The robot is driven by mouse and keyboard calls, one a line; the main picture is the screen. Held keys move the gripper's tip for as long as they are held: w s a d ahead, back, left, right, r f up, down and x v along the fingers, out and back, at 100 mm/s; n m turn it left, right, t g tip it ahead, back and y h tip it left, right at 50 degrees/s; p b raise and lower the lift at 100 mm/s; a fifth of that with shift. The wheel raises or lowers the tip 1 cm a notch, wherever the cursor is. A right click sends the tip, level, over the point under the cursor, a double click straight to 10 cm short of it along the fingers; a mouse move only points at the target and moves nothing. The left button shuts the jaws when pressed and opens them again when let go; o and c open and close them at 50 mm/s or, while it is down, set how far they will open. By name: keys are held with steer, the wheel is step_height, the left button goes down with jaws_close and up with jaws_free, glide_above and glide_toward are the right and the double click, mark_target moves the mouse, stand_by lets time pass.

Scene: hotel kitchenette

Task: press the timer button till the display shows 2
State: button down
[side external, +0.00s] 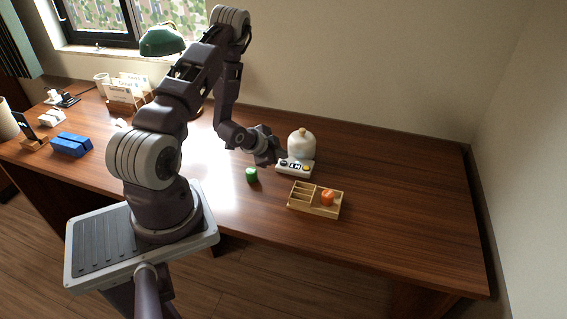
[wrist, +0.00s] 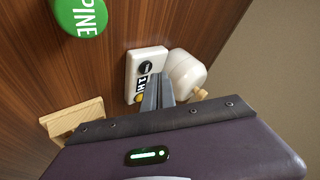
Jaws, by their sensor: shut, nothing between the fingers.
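The timer (side external: 295,168) is a small white box on the wooden desk, with a dark button, a display in the middle and a yellow button in a row. In the wrist view the timer (wrist: 136,55) shows its round dark button near the top end. The display (wrist: 146,82) has dark characters that I cannot read surely. The yellow button (wrist: 139,98) is partly hidden by my fingers. My gripper (wrist: 154,78) is shut and empty, its tips over or close beside the display end; I cannot tell whether they touch. In the side view my gripper (side external: 281,158) is at the timer's left end.
A white jar (side external: 301,145) with a wooden knob stands right behind the timer. A green cylinder (side external: 251,174), marked PINE in the wrist view, stands left of it. A wooden tray (side external: 300,203) with an orange object (side external: 327,198) lies in front. The desk's right side is clear.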

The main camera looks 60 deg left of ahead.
mark_target(281, 164)
steer(key=shift+r, duration=2.55)
stand_by(0.8)
step_height(281, 164, up, 4)
steer(key=shift+f, duration=0.1)
steer(key=shift+f, duration=4.45)
steer(key=shift+f, duration=0.4)
